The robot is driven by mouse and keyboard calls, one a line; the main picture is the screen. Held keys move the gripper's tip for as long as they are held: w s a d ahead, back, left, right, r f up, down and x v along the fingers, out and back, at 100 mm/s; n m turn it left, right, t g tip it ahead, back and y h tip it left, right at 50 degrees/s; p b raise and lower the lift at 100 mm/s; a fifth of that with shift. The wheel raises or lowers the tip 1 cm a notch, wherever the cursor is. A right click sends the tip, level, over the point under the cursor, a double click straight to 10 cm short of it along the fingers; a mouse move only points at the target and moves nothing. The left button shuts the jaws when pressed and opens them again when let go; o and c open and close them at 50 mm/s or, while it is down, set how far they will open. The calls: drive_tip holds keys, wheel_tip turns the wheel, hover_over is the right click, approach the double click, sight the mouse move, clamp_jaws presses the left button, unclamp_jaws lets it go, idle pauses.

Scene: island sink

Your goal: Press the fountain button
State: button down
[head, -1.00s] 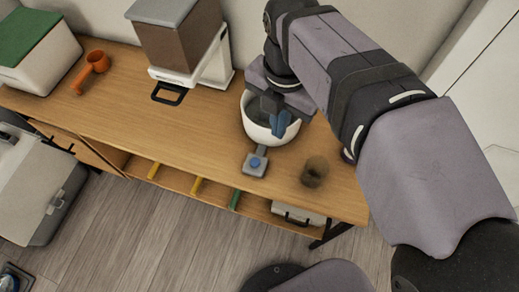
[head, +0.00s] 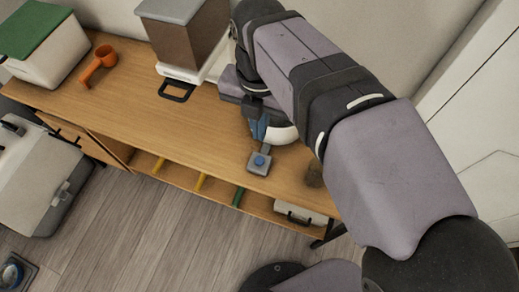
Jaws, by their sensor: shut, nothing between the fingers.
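The fountain button is a round blue button (head: 259,161) on a small grey block at the front edge of the wooden counter. The white fountain bowl (head: 283,134) stands just behind it, mostly hidden by my arm. My gripper (head: 259,138) has blue fingertips and is shut and empty. It points down, just behind the button in the picture. A small gap shows between the fingertips and the button, and I cannot tell their height above it.
A brown and white dispenser (head: 184,38) stands at the back. An orange scoop (head: 100,64) and a white bin with a green lid (head: 40,42) are at the left. A brown cup-like thing (head: 314,175) is partly hidden by my arm at the right. The counter's left middle is clear.

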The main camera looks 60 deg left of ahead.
sight(260, 161)
wheel_tip(260, 161, down, 12)
drive_tip(key=shift+f, duration=0.1)
idle(0.4)
drive_tip(key=shift+d+f, duration=0.25)
drive_tip(key=shift+f, duration=0.95)
drive_tip(key=shift+r, duration=0.15)
drive_tip(key=shift+r+p, duration=0.55)
drive_tip(key=shift+r, duration=0.05)
wheel_tip(260, 161, up, 14)
drive_tip(key=p, duration=0.2)
drive_tip(key=shift+a+f, duration=0.2)
drive_tip(key=shift+a, duration=0.1)
